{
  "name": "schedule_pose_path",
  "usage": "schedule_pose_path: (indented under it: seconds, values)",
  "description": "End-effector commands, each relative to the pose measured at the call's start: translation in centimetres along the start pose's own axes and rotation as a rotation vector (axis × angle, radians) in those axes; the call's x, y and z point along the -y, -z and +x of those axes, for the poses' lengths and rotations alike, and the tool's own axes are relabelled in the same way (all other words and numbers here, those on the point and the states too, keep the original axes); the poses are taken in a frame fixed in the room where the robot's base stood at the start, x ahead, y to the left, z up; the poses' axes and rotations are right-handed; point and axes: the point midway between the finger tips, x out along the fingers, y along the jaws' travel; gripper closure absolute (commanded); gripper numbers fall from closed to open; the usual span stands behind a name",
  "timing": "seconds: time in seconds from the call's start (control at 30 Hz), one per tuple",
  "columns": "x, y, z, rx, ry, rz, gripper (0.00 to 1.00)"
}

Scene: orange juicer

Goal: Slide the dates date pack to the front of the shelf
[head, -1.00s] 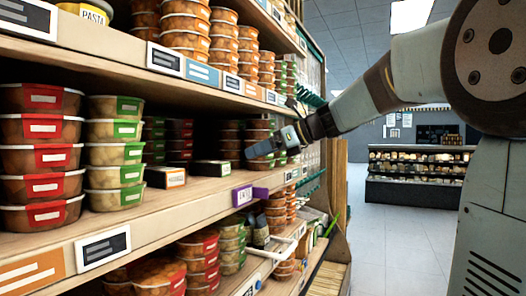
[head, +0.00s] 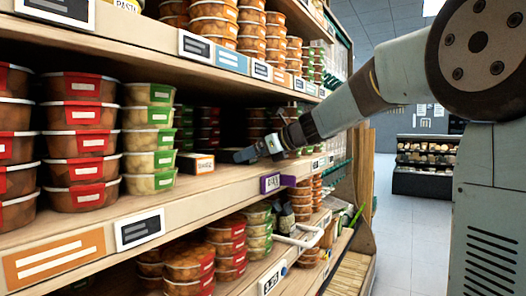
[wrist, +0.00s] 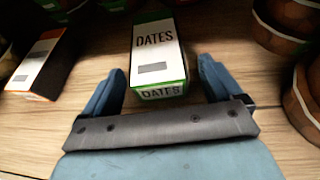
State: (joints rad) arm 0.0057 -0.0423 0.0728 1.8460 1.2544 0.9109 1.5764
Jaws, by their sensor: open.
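The dates pack (wrist: 157,48) is a white-topped box with a green lower edge and the word DATES on its top and near end. It lies flat on the wooden shelf, end toward me, in the wrist view. My gripper (wrist: 160,78) is open, with one blue finger on each side of the pack's near end. Gaps show between the pack and both fingers, and nothing is held. In the head view my gripper (head: 240,155) reaches over the shelf (head: 215,184) and largely hides the dates pack.
An orange-edged pack (wrist: 38,62) lies to the left of my gripper; it also shows in the head view (head: 196,164). Stacked round tubs (wrist: 290,30) stand close on the right. Red-labelled tubs (head: 82,145) and green-labelled tubs (head: 150,139) fill the shelf's left. A purple price tag (head: 270,184) is on the shelf edge.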

Motion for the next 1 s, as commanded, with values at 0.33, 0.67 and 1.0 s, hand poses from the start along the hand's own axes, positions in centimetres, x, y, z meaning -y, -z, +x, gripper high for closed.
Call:
schedule_pose_path:
  seconds: [0.33, 0.67, 1.0]
  values:
    - [-0.05, -0.02, 1.11, 0.000, -0.001, 0.000, 0.07]
    - [-0.02, -0.02, 1.05, 0.000, 0.000, 0.000, 0.25]
    - [0.01, 0.00, 1.02, 0.000, 0.000, 0.000, 0.57]
